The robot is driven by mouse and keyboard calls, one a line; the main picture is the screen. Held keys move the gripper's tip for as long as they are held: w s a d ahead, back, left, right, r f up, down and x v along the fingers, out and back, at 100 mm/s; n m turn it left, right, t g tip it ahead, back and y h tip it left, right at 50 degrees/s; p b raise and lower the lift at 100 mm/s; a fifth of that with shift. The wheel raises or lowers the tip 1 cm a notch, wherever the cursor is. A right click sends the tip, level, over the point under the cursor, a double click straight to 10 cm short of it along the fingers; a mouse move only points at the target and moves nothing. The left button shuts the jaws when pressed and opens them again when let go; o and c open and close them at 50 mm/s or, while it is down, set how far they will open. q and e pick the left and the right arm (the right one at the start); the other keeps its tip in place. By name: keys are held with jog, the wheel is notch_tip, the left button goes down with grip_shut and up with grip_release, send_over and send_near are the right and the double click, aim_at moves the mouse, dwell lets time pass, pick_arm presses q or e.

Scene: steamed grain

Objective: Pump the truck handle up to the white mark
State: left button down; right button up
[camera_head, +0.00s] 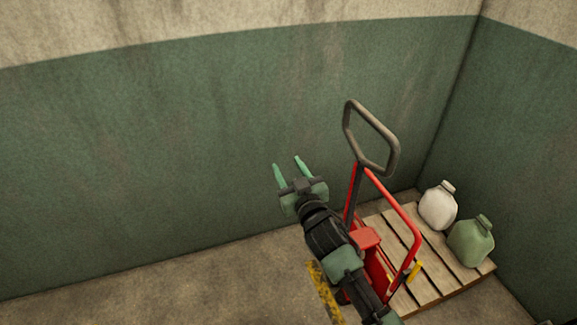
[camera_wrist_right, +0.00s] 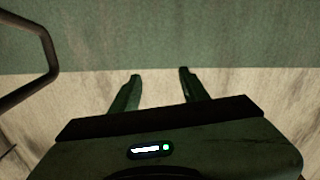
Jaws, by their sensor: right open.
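The red pallet truck (camera_head: 368,238) stands in the corner, partly hidden behind my right arm. Its dark loop handle (camera_head: 396,150) stands raised and tilted on a dark shaft. In the right wrist view part of the handle loop (camera_wrist_right: 52,52) shows at the left edge. My right gripper (camera_head: 287,165) is open and empty, to the left of the handle and apart from it. Its two green fingers (camera_wrist_right: 158,75) have only wall behind them in the right wrist view. I cannot make out a white mark. My left gripper is not in view.
A wooden pallet (camera_head: 432,268) lies on the floor to the right of the truck. A white jug (camera_head: 437,207) and a green jug (camera_head: 470,242) stand on it. Green and cream walls meet behind. Floor at the left (camera_head: 170,292) is clear.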

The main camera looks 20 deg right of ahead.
jog(key=shift+c, duration=0.7)
grip_shut()
dwell(0.7)
jog(key=shift+o, duration=0.7)
grip_release()
jog(key=shift+s, duration=0.1)
